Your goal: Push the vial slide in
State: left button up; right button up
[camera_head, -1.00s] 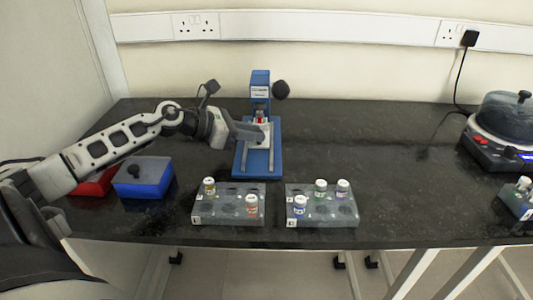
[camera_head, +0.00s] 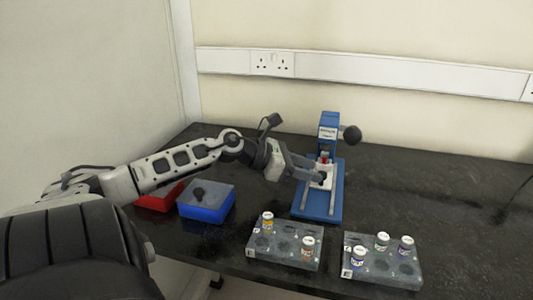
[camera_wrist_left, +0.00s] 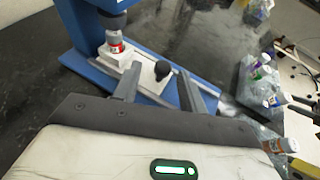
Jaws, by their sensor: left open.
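The blue press (camera_head: 328,130) stands on the dark bench, with two rails along its base. The white vial slide (camera_head: 327,185) sits on the base with a black knob on its front part; in the left wrist view the slide (camera_wrist_left: 148,80) and knob (camera_wrist_left: 162,68) show clearly. A vial with a red label (camera_wrist_left: 115,43) stands upright on the slide's far end, under the press head. My left gripper (camera_head: 318,172) is open at the slide, its fingertips on either side of the knob. I cannot tell whether either finger touches it. My right gripper is out of view.
Two grey racks (camera_head: 255,252) (camera_head: 415,283) with several capped vials stand in front of the press. A blue box (camera_head: 207,208) and a red box (camera_head: 158,197) lie under my left arm. The bench right of the press is clear.

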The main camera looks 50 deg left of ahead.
pick_arm(q)
jog(key=p+v, duration=0.2)
jog(key=v, duration=1.2)
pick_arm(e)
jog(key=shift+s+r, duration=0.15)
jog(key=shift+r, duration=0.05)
